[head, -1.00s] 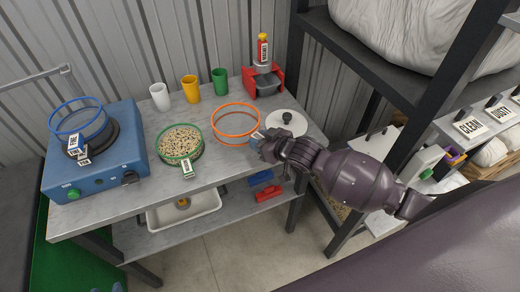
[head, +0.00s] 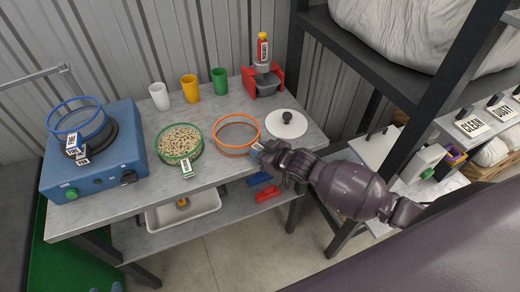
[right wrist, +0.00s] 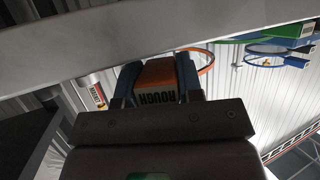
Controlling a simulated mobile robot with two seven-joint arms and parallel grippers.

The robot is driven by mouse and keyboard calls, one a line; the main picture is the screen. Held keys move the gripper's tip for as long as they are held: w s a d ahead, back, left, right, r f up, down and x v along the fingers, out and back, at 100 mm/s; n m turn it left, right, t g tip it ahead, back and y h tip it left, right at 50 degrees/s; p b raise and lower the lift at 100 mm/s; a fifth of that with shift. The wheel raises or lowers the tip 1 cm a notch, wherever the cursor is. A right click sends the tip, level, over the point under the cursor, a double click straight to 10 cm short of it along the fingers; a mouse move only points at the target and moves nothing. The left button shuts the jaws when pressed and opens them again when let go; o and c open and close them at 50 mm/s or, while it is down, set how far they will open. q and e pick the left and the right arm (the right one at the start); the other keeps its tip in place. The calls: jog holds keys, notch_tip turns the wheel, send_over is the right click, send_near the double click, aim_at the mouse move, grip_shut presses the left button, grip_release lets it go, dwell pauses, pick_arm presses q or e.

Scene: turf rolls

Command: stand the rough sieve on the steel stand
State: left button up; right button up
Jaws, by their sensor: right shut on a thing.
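The rough sieve (head: 235,151) is the orange ring with a mesh floor, right of the middle of the grey worktop in the head view. My right gripper (head: 258,147) is shut on its orange tab at the sieve's right front. In the right wrist view the tab marked ROUGH (right wrist: 156,76) sits between the two fingers, and part of the orange rim (right wrist: 212,60) shows behind it. The sieve looks level and low over the worktop. I cannot tell whether it touches anything beneath. I cannot make out the steel stand. My left gripper is not in view.
A green sieve with seed (head: 180,142) stands just left. A blue sieve (head: 77,118) is on the blue machine (head: 112,170). A white lid (head: 286,124) lies close to the right. Several cups and a red holder (head: 264,82) stand behind. A dark shelf rises at right.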

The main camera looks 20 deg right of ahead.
jog(key=shift+f, duration=0.2)
jog(key=o, duration=1)
jog(key=shift+r, duration=0.5)
jog(key=shift+s+d+r, duration=0.15)
jog(key=shift+s+r, duration=0.1)
jog(key=shift+s, duration=0.05)
jog(key=v, duration=1.1)
jog(key=s+d+f+m+h, duration=0.1)
jog(key=s+f+h, duration=0.1)
jog(key=s+f, duration=0.1)
jog(key=s+d+f+m+h, duration=0.1)
jog(key=s+f+h, duration=0.1)
jog(key=s, duration=0.4)
jog(key=s+d+f+m+h, duration=0.1)
jog(key=s+f, duration=0.3)
jog(key=s, duration=0.1)
jog(key=shift+s+f+m+h+p, duration=0.15)
jog(key=shift+s+m+h+p, duration=0.05)
jog(key=shift+m+h+p, duration=0.2)
